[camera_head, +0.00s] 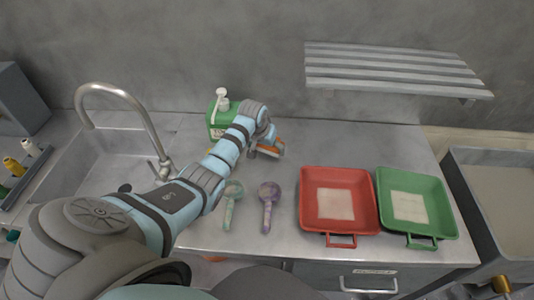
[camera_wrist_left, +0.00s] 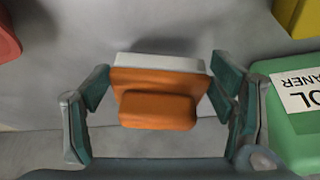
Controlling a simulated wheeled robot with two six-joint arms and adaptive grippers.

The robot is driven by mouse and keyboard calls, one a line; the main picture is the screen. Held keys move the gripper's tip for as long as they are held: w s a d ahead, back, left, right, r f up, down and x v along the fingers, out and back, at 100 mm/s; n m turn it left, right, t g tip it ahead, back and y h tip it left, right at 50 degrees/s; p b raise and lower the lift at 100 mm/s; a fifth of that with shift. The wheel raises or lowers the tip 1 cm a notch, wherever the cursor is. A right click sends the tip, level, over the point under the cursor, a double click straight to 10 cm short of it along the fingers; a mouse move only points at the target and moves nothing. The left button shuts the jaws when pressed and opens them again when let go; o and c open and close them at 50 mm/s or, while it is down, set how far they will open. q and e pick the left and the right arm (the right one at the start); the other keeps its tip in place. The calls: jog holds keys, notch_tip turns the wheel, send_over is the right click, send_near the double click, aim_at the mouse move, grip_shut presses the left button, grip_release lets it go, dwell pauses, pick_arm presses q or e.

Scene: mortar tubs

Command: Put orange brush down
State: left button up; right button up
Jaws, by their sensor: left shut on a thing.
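The orange brush (camera_head: 277,150) is at the end of my left arm, over the back of the steel counter, and my arm partly covers it. In the left wrist view the orange brush (camera_wrist_left: 157,112) shows an orange block with a pale strip along its far edge. My left gripper (camera_wrist_left: 160,78) is shut on it, one finger at each side. In the head view the left gripper (camera_head: 263,147) is small and partly hidden. Whether the brush touches the counter I cannot tell. My right gripper is in neither view.
A green bottle (camera_head: 217,118) with a white pump stands close left of the gripper. Two mottled scoops (camera_head: 231,203) (camera_head: 268,205) lie in front. A red tub (camera_head: 368,205) and a green tub (camera_head: 446,212) stand right. A sink (camera_head: 75,170) is left. Counter behind the tubs is clear.

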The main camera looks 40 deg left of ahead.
pick_arm(q)
jog(key=shift+f, duration=1.2)
jog(key=shift+f, duration=0.1)
jog(key=o, duration=1.6)
jog(key=shift+c, duration=0.2)
jog(key=shift+d, duration=0.1)
jog(key=shift+r, duration=0.3)
jog(key=p+v, duration=0.3)
jog(key=v, duration=0.8)
jog(key=shift+s+r, duration=0.2)
jog(key=shift+r, duration=0.1)
